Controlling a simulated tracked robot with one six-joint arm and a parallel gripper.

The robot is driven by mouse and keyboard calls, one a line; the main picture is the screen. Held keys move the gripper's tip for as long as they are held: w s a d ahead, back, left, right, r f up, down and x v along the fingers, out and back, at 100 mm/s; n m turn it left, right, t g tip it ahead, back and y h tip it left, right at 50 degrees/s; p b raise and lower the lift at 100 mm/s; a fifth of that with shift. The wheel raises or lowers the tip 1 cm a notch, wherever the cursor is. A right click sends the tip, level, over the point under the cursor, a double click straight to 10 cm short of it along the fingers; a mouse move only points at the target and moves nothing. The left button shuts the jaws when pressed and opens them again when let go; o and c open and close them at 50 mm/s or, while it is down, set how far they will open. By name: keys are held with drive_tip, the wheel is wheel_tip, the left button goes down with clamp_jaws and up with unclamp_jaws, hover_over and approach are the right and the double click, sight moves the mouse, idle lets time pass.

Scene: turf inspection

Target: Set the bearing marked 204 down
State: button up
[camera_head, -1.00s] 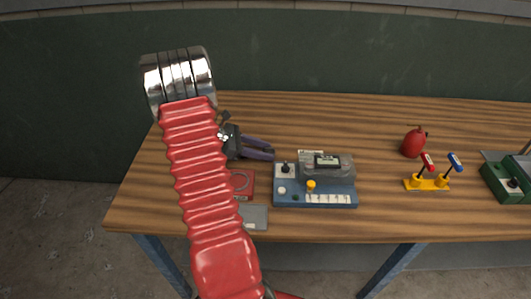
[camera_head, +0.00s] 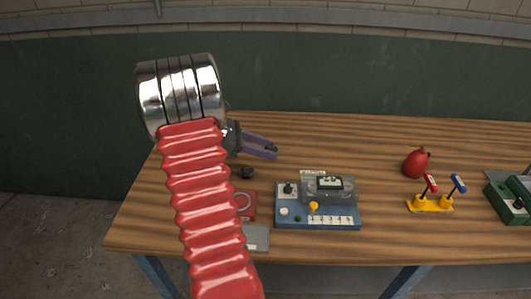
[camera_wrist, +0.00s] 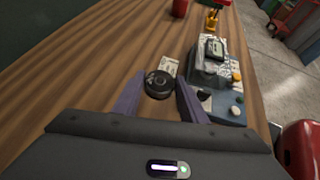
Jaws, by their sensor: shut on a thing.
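The bearing (camera_wrist: 159,84) is a dark ring with a lighter centre, between the fingertips in the wrist view. My gripper (camera_wrist: 158,88) has two purple fingers and is shut on it. In the head view my gripper (camera_head: 268,149) is over the left part of the table, right of my red bellows arm, with the bearing (camera_head: 271,149) only a small dark shape at its tips. The number on the bearing cannot be read. Wood shows around it in the wrist view; I cannot tell whether it touches the table.
A blue device (camera_head: 318,215) with a display and knobs stands right of my gripper. A white card (camera_wrist: 168,67) lies near the bearing. A red canister (camera_head: 415,163) and yellow lever stand (camera_head: 430,204) are right. Bare wood lies behind the device.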

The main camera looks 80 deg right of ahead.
idle(0.4)
drive_tip(key=w+a+r+n+t+h, duration=0.1)
drive_tip(key=w+a+n+t+h, duration=0.2)
drive_tip(key=w, duration=0.7)
drive_tip(key=w+a+r+n+t+h, duration=0.1)
drive_tip(key=w+r+n+t+h, duration=0.3)
drive_tip(key=w, duration=0.6)
drive_tip(key=w+a+f+n+t, duration=0.2)
drive_tip(key=w+a+n+t, duration=0.5)
drive_tip(key=w+a, duration=0.65)
drive_tip(key=w+a+n+t+y, duration=0.1)
drive_tip(key=w+a+n+t, duration=0.15)
drive_tip(key=w+a, duration=0.35)
drive_tip(key=w+a+n+t+y, duration=0.15)
drive_tip(key=w+a+n, duration=0.25)
drive_tip(key=a, duration=0.5)
drive_tip(key=a+f+n+t+y, duration=0.2)
drive_tip(key=a+n+y, duration=0.1)
drive_tip(key=a, duration=0.8)
drive_tip(key=a+f+n+t+y, duration=0.2)
drive_tip(key=a+n+y, duration=0.1)
drive_tip(key=a, duration=0.7)
drive_tip(key=shift+w+a+n+t, duration=0.15)
drive_tip(key=shift+a+n+t, duration=0.25)
drive_tip(key=shift+n, duration=0.25)
